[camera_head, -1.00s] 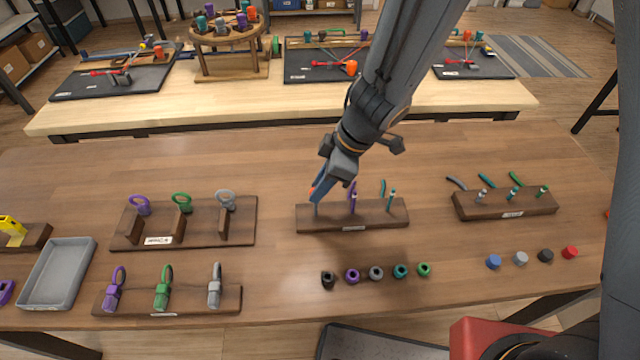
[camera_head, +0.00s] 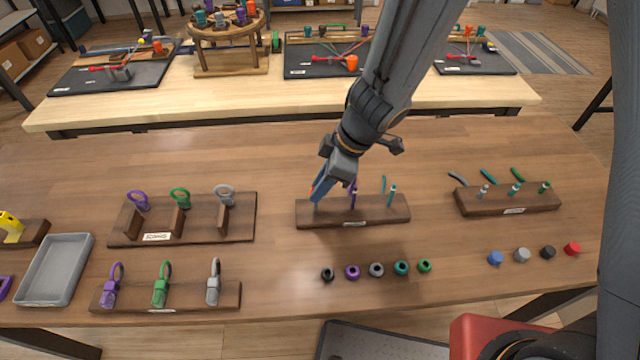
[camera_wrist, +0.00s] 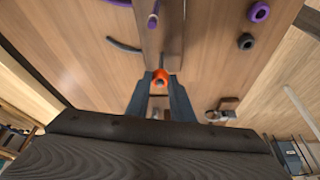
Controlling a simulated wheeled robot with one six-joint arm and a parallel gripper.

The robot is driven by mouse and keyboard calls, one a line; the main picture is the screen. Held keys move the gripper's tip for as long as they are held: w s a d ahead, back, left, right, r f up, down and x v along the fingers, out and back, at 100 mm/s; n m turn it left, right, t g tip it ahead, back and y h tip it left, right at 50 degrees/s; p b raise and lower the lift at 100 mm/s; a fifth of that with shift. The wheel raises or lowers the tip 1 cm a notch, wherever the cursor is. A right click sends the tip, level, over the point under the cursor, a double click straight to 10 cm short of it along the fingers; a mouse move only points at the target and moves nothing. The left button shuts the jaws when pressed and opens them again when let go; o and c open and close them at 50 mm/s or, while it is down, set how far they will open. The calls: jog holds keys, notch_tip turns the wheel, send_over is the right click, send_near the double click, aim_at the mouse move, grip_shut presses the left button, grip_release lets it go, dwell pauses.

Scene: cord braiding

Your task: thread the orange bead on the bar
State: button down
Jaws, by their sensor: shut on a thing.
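An orange bead (camera_wrist: 160,75) sits between the fingertips of my gripper (camera_wrist: 160,84) in the wrist view, and the gripper is shut on it. In the head view my gripper (camera_head: 318,188) points down at the left end of a dark wooden block (camera_head: 350,213); only a sliver of orange shows there. The block carries a purple upright bar (camera_head: 353,196) in the middle and a teal one (camera_head: 391,197) at the right. Whatever stands at the block's left end is mostly hidden by my fingers, and I cannot tell whether the bead is around it.
Several loose beads lie in front of the block, among them a black one (camera_head: 327,274) and a green one (camera_head: 425,265). A second block (camera_head: 508,200) stands to the right. Hook racks (camera_head: 240,230) and a grey tray (camera_head: 56,268) are on the left.

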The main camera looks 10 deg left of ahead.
jog(key=c, duration=1.2)
grip_release()
jog(key=shift+o, duration=0.2)
jog(key=shift+r, duration=0.2)
jog(key=p+v, duration=0.5)
jog(key=p, duration=0.2)
jog(key=shift+d+r+p, duration=0.2)
jog(key=shift+r+p, duration=0.15)
